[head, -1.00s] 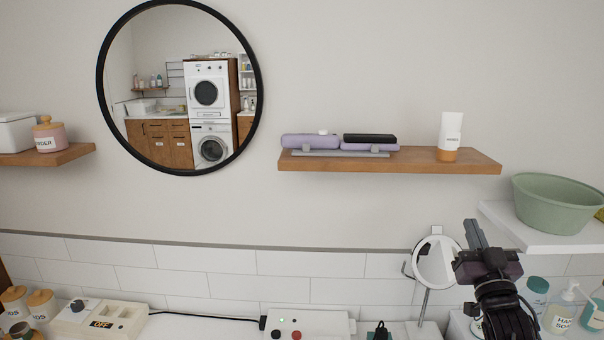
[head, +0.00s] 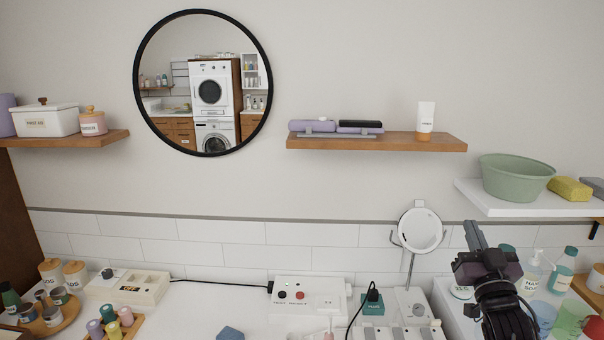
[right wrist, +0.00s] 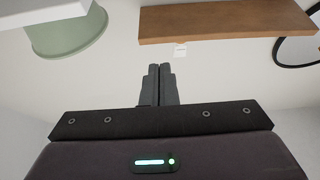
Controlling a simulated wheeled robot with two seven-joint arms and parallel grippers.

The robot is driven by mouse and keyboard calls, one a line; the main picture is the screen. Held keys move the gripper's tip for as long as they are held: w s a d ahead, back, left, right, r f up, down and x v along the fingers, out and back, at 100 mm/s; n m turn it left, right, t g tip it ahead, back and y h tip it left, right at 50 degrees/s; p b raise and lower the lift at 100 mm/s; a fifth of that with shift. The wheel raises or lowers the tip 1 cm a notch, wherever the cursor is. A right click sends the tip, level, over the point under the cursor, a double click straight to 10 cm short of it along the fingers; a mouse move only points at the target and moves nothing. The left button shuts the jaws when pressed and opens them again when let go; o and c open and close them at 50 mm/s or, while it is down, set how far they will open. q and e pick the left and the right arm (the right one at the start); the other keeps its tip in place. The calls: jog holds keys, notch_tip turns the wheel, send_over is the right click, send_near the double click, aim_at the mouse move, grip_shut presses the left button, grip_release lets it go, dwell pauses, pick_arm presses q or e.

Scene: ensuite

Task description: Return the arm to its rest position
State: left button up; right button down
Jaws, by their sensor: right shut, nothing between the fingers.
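My right gripper (head: 476,236) is raised at the lower right of the head view, fingers pointing up. It is in front of the counter, just right of the small round mirror in the picture. In the right wrist view its two fingers (right wrist: 160,84) are together with nothing between them. My left gripper is not in the head view.
A wooden shelf (head: 375,143) holds purple items and a white tube (head: 425,117). A white shelf (head: 500,204) with a green basin (head: 517,177) is at right. A small mirror (head: 419,231), white box (head: 309,299) and several bottles stand on the counter below.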

jog(key=s+a+f+g, duration=0.5)
jog(key=f, duration=0.5)
jog(key=s+a+f+g, duration=0.4)
jog(key=s+f+g, duration=0.1)
jog(key=f, duration=0.5)
jog(key=s+a+f+n+g+y, duration=0.1)
jog(key=s+a+f+g, duration=0.3)
jog(key=s, duration=0.6)
jog(key=s+a+f+n+g, duration=0.2)
jog(key=s+f+g, duration=0.25)
jog(key=s, duration=0.65)
notch_tip(320, 180, down, 38)
jog(key=s+g+b, duration=0.2)
jog(key=s+b, duration=0.1)
jog(key=b, duration=0.3)
pick_arm(q)
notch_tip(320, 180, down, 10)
jog(key=b, duration=0.4)
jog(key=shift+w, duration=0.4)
pick_arm(e)
jog(key=s+d+f, duration=0.1)
jog(key=s+f, duration=0.8)
jog(key=f, duration=0.1)
jog(key=s+d+f+g, duration=0.1)
jog(key=s+d+f, duration=0.1)
jog(key=s+f, duration=0.7)
jog(key=shift+s+d+f, duration=0.25)
jog(key=shift+f, duration=0.35)
jog(key=shift+g, duration=0.25)
